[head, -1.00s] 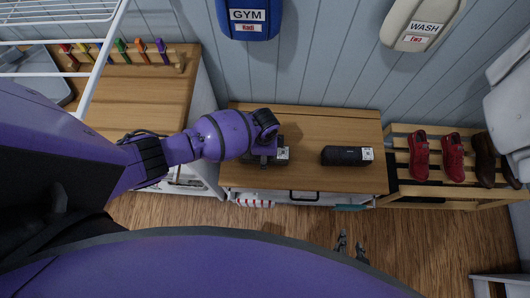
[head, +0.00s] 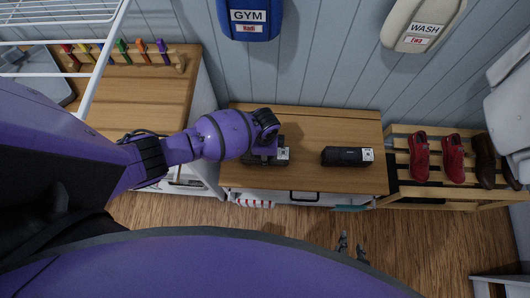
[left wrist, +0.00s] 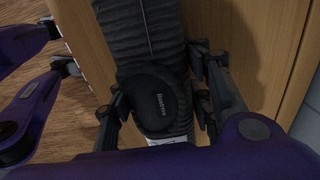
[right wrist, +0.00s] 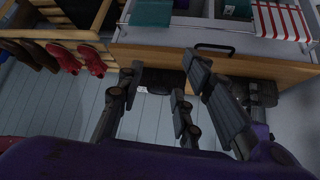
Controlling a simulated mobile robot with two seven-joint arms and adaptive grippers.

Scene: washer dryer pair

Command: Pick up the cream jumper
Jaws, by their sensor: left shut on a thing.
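I see no cream jumper in any view. My left gripper (left wrist: 160,105) has its fingers on both sides of a dark ribbed item (left wrist: 150,35) with a round dark end and a white label. In the head view, my purple left wrist hides most of that gripper; the dark item (head: 281,157) shows beside it, over the wooden top. My right gripper (head: 352,246) is in front of the drawer unit, above the floor. In the right wrist view (right wrist: 165,70) its fingers are apart with nothing between them.
A second black item (head: 345,157) with a white label lies on the wooden top (head: 325,121). Red shoes (head: 419,158) stand on a slatted rack at right. Blue GYM and cream WASH bags hang above.

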